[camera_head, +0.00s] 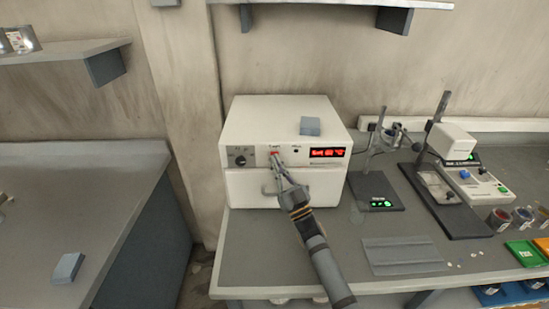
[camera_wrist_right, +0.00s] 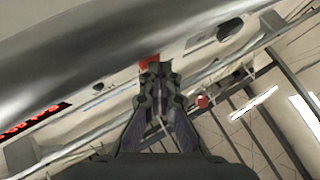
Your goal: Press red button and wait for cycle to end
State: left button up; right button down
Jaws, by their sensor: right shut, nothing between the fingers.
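The white box-shaped machine (camera_head: 285,118) stands on the bench at the wall. Its front panel has a black knob (camera_head: 240,161), a lit red display (camera_head: 328,153) and a small red button (camera_head: 275,149). My right gripper (camera_head: 276,161) is shut and empty, its fingertips at the red button. In the right wrist view the shut fingertips (camera_wrist_right: 156,72) are right at a red patch (camera_wrist_right: 149,60) on the panel, partly hidden by the fingers. I cannot tell whether the button is pushed in. My left gripper is not in view.
A grey block (camera_head: 310,126) lies on top of the machine. To the right stand a stirrer stand (camera_head: 376,190) with a green display and another instrument (camera_head: 445,197). A grey tray (camera_head: 402,255) lies in front. A side bench (camera_head: 70,200) with another block is at left.

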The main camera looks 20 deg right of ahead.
jog(key=shift+w, duration=0.15)
dwell(0.4)
jog(key=shift+s+a+p, duration=0.2)
jog(key=shift+s+p, duration=0.3)
jog(key=shift+s, duration=0.4)
jog(key=s+p, duration=0.1)
jog(key=s, duration=0.1)
jog(key=s+a+p, duration=0.1)
jog(key=s, duration=0.1)
jog(key=shift+s+a+p, duration=0.2)
jog(key=shift+s+p, duration=0.15)
jog(key=shift+p, duration=0.05)
